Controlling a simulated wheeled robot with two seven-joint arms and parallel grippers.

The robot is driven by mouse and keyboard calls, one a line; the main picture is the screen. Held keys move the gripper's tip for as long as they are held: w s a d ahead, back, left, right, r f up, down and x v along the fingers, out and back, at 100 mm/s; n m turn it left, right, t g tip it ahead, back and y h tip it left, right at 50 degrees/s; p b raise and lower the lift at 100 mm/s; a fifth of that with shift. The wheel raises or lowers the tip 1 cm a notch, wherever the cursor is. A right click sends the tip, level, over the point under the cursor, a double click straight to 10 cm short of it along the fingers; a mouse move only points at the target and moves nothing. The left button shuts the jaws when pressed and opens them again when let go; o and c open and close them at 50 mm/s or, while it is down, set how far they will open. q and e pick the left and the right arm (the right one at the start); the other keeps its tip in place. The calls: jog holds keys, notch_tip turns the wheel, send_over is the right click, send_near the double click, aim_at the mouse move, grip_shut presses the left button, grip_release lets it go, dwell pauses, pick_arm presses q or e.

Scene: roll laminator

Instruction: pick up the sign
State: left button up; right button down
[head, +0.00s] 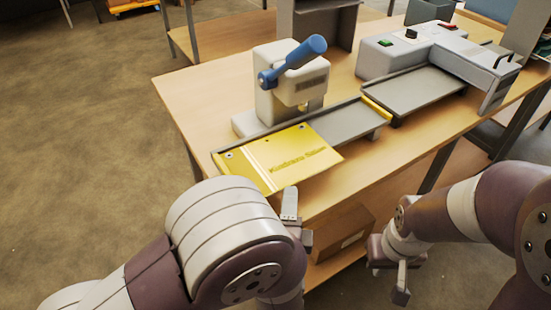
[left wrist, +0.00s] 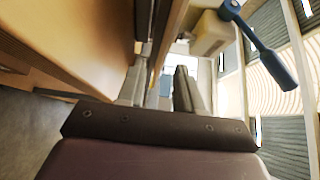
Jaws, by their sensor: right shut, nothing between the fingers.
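The yellow sign (head: 290,156) with dark lettering lies flat on the left part of the grey tray in front of the lever machine in the head view. Its near edge reaches toward the table's front edge. My left gripper (head: 298,220) is just in front of that edge, below and right of the sign, apart from it in the picture. Its two fingers stand apart with nothing between them in the left wrist view (left wrist: 158,90). I cannot make out the sign in that view. My right gripper (head: 397,280) is shut and empty, low in front of the table.
The lever machine (head: 279,88) with its blue handle (head: 300,58) stands behind the sign. A white machine (head: 425,50) with a grey feed tray (head: 413,90) stands to the right. The wooden table's (head: 185,92) left corner is bare. A cardboard box (head: 340,235) sits below.

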aim_at(291, 180)
pick_arm(q)
jog(key=w, duration=0.6)
jog(key=shift+w+r, duration=0.2)
jog(key=shift+w, duration=0.05)
jog(key=shift+s, duration=0.1)
grip_shut()
